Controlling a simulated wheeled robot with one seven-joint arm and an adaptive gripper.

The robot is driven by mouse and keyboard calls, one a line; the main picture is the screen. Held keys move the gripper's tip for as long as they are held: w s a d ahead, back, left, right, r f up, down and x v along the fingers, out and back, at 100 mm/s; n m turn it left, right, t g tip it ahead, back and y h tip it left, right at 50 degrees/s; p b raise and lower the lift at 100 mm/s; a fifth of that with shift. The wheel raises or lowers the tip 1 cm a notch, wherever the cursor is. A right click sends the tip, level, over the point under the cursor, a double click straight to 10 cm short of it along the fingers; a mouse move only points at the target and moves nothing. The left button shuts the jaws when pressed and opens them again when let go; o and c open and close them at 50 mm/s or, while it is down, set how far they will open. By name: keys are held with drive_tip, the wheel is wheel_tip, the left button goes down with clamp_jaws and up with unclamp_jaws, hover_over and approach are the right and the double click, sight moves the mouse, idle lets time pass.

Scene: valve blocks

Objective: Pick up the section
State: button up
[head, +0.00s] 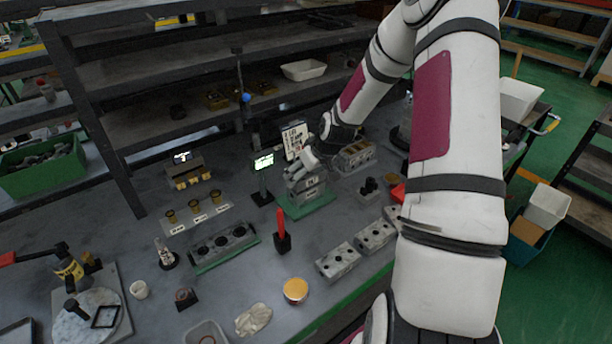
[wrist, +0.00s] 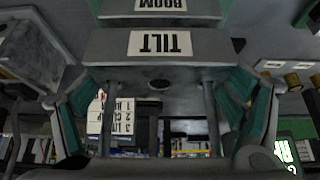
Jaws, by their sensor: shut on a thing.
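A grey metal valve section labelled TILT (wrist: 110,45) lies between the fingers of my gripper (wrist: 160,85) in the wrist view, its label upside down. The green-padded fingers are closed against its two sides. A second section labelled BOOM (wrist: 205,8) is just beyond it. Two rods (wrist: 210,115) run from the TILT section toward the camera. In the head view my gripper (head: 302,170) is over the grey block stack (head: 311,188) on a green base (head: 310,204). I cannot tell whether the held section is clear of the stack.
A small lit display (head: 263,162) stands just left of the stack, and a white sign (head: 294,138) is behind it. A red-handled tool (head: 281,232) stands in front. Grey blocks with holes (head: 338,261) lie at the front right. Shelving (head: 200,70) rises behind.

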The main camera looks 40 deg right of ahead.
wheel_tip(320, 180, up, 17)
drive_tip(key=shift+p, duration=0.4)
idle(0.6)
